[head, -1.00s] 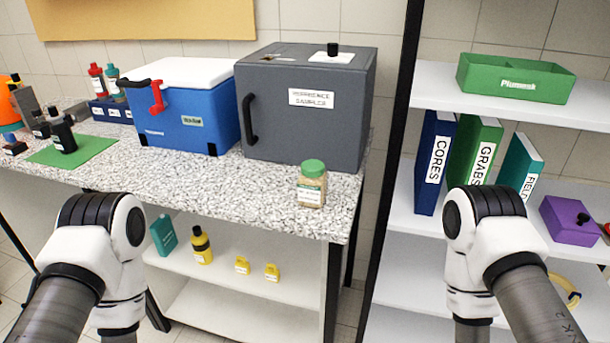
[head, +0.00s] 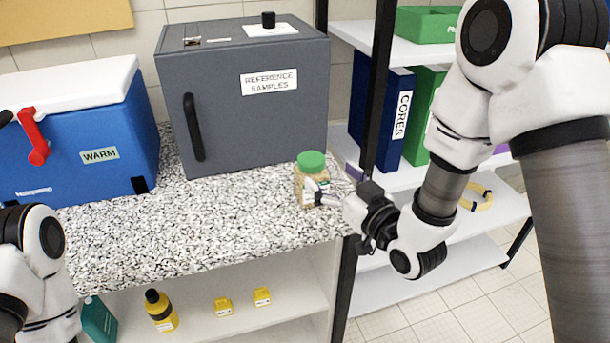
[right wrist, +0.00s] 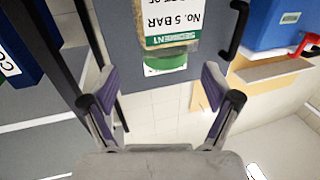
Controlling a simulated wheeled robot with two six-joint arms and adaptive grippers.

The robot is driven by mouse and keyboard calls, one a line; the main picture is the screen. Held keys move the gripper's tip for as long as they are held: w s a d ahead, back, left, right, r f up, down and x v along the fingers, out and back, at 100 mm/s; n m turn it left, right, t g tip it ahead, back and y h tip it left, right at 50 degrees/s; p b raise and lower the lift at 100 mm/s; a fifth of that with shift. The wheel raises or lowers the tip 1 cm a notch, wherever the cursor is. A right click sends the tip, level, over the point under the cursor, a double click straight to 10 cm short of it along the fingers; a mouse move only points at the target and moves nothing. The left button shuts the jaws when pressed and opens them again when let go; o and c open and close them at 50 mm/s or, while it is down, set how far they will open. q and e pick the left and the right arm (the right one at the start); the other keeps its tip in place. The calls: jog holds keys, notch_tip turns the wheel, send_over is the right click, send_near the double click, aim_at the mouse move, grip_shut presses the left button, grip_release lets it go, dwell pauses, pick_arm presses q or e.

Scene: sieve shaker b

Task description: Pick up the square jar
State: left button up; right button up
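The square jar (head: 311,177) has a green lid, tan contents and a white label. It stands upright on the speckled counter near its right front corner. It also shows upside down in the right wrist view (right wrist: 165,24), ahead of my fingers and between their lines. My right gripper (head: 333,182) is open at the jar's right side, with one finger overlapping the jar in the head view. The spread fingers of my right gripper (right wrist: 160,76) show nothing held. Contact with the jar cannot be told. My left gripper is out of view; only part of my left arm shows.
A grey reference samples cabinet (head: 243,100) stands behind the jar, and a blue cooler (head: 75,140) is at the left. A black shelf post (head: 378,85) and binders (head: 380,118) are close on the right. The speckled counter (head: 200,230) is clear left of the jar.

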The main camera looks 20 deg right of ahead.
aim_at(319, 167)
jog(key=x, duration=0.1)
jog(key=p+x, duration=0.1)
jog(key=x, duration=0.3)
jog(key=shift+s+a+r, duration=0.1)
jog(key=shift+a+r, duration=0.25)
jog(key=shift+a, duration=0.05)
jog(key=shift+w+f, duration=0.1)
jog(key=shift+w, duration=0.1)
jog(key=shift+s+d, duration=0.1)
jog(key=shift+s, duration=0.05)
jog(key=shift+c, duration=1.4)
grip_shut()
